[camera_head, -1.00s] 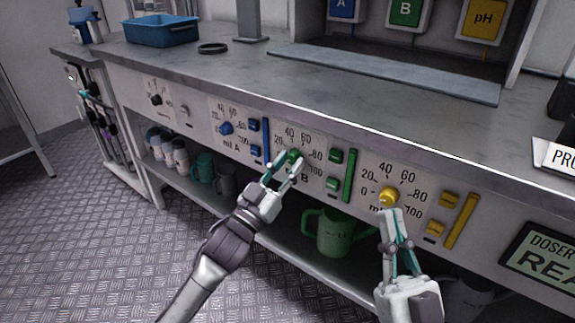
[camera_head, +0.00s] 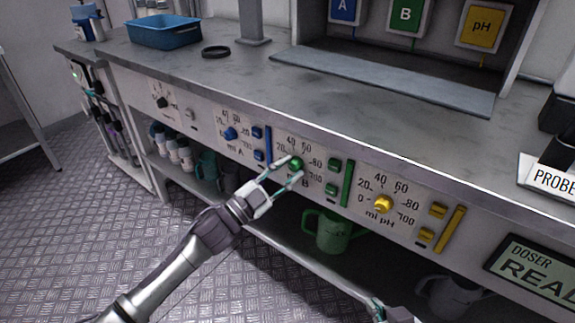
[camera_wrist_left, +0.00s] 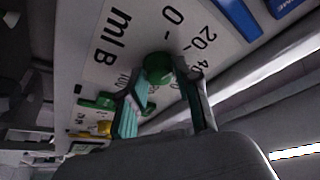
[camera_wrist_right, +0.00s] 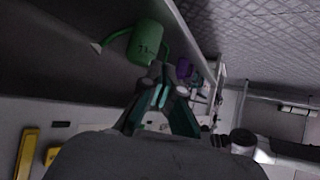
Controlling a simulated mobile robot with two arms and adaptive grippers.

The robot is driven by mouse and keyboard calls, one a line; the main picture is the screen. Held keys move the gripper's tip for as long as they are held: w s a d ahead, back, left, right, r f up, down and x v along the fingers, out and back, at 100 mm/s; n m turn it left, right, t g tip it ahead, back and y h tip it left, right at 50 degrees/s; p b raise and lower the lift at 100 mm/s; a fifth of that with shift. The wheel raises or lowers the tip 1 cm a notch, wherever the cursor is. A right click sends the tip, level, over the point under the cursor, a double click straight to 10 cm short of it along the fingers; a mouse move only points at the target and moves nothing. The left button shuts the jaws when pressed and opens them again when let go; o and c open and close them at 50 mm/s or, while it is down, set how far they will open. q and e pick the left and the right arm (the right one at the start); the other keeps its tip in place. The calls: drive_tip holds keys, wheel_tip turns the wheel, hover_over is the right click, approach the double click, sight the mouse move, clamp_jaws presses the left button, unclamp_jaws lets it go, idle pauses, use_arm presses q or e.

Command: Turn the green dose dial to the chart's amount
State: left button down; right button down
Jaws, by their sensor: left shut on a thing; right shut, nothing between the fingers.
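The green dose dial (camera_head: 297,163) sits on the B panel (camera_head: 284,146), between the blue dial and the yellow dial. In the left wrist view the round green dial (camera_wrist_left: 158,66) lies between my left fingertips, with the scale marks 0, 20 and 40 visible around it. My left gripper (camera_head: 293,168) is shut on the green dial; its pointer direction cannot be told. My right gripper (camera_wrist_right: 158,92) is shut and empty below the counter front; only its tip shows at the bottom of the head view. I cannot make out any chart.
The blue dial (camera_head: 230,133) and yellow dial (camera_head: 383,204) flank the green one. Green buttons (camera_head: 333,165) and a green bar (camera_head: 348,183) are just right of it. A doser display (camera_head: 535,272) is at right.

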use_arm(q)
drive_tip(key=shift+m+g+p, duration=0.35)
drive_tip(key=shift+m+g, duration=0.05)
drive_tip(key=shift+m, duration=0.5)
use_arm(e)
drive_tip(key=shift+s+d+f+g+h, duration=0.1)
drive_tip(key=shift+s+d+f+g, duration=0.15)
drive_tip(key=shift+s+f+g, duration=0.3)
drive_tip(key=shift+s+d+f+g+h, duration=0.1)
drive_tip(key=shift+s+d+f+g, duration=0.15)
drive_tip(key=shift+s, duration=0.45)
drive_tip(key=shift+s+d+f+g+h, duration=0.1)
drive_tip(key=shift+s+d+f+g, duration=0.1)
drive_tip(key=shift+s+f+g, duration=0.4)
drive_tip(key=shift+r, duration=0.1)
use_arm(q)
drive_tip(key=c, duration=0.8)
unclamp_jaws()
drive_tip(key=shift+a, duration=0.1)
drive_tip(key=v, duration=1.2)
drive_tip(key=shift+f, duration=0.15)
